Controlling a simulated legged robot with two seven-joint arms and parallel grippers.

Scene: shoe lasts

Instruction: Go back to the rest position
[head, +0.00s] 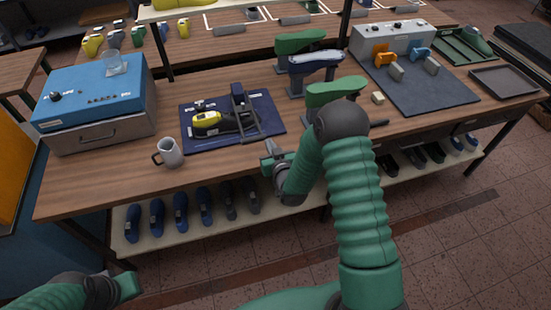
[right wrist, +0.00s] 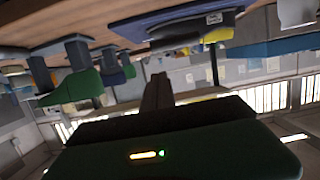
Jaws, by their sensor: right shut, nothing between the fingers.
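My right gripper (head: 270,150) is at the front edge of the wooden bench (head: 240,158), just in front of the dark blue mat (head: 272,122). It is shut and empty; its closed fingers also show in the right wrist view (right wrist: 157,88). That view looks upside down, with the bench across its top. My right arm bends at a raised elbow. Part of my left arm shows at the bottom left of the head view, low and in front of the bench. I make out no left fingers.
On the mat lie a yellow-and-black shoe last (head: 208,123) and a dark clamp frame (head: 243,112). Green lasts on stands (head: 330,90) are near my elbow. The floor in front is clear.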

